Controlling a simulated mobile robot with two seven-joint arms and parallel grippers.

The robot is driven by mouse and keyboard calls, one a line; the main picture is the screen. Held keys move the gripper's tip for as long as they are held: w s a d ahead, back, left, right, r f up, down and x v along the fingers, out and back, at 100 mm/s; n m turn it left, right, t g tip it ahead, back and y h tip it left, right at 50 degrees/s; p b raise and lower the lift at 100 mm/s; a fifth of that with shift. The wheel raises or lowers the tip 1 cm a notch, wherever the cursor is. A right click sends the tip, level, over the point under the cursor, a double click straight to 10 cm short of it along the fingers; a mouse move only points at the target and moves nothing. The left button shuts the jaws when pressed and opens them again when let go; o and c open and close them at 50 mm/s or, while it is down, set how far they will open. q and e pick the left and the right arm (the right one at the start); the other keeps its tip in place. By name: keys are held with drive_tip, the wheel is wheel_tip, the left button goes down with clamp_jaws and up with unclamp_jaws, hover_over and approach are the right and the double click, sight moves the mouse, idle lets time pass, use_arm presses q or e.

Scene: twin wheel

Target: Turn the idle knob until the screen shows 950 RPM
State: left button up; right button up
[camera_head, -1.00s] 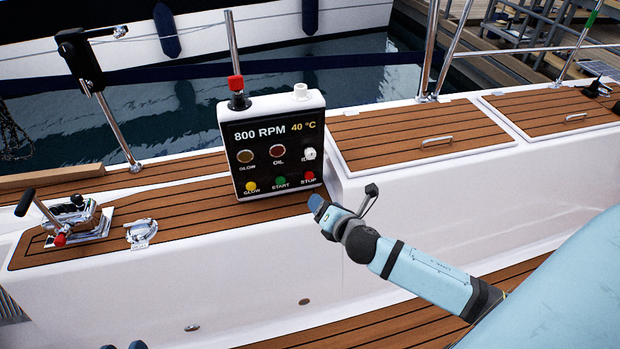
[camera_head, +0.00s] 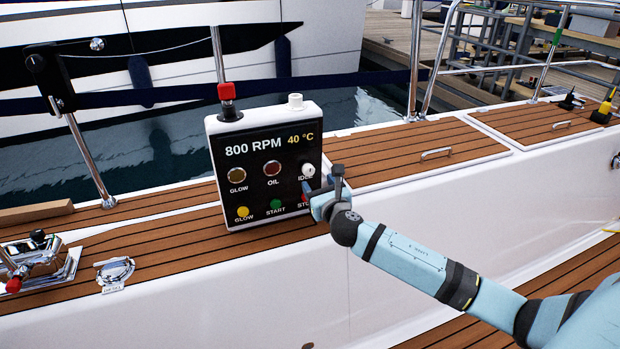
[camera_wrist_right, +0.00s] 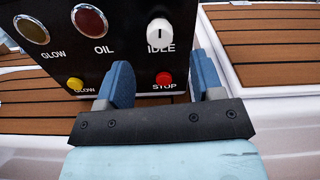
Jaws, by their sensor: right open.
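The engine panel (camera_head: 262,214) is a black-faced box with a white shell on the teak side deck. Its screen (camera_head: 268,145) reads 800 RPM and 40 °C. The white idle knob (camera_head: 308,170) is at the panel's right, above the red STOP button. In the right wrist view the idle knob (camera_wrist_right: 160,33) has its dark mark pointing about straight up. My right gripper (camera_head: 322,190) is in front of the panel's lower right, open and empty. In the wrist view its blue fingers (camera_wrist_right: 160,82) frame the STOP button (camera_wrist_right: 164,78), with the knob beyond and above them. My left gripper is out of view.
The panel also has GLOW (camera_head: 237,175) and OIL lamps, a yellow GLOW button (camera_head: 243,212) and a green START button (camera_head: 275,204). A lever mount (camera_head: 40,258) and a metal deck fitting (camera_head: 115,271) are at left. Teak hatches (camera_head: 420,152) lie at right.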

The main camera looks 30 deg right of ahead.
sight(310, 172)
drive_tip(key=b+x, duration=0.1)
drive_tip(key=x, duration=0.4)
drive_tip(key=shift+w+d+f+b, duration=0.1)
drive_tip(key=shift+w+b, duration=0.25)
drive_tip(key=shift+w, duration=0.05)
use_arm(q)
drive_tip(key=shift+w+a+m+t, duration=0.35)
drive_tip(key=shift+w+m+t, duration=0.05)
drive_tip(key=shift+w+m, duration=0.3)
use_arm(e)
drive_tip(key=shift+w+d, duration=0.1)
drive_tip(key=shift+w, duration=0.35)
drive_tip(key=c, duration=0.9)
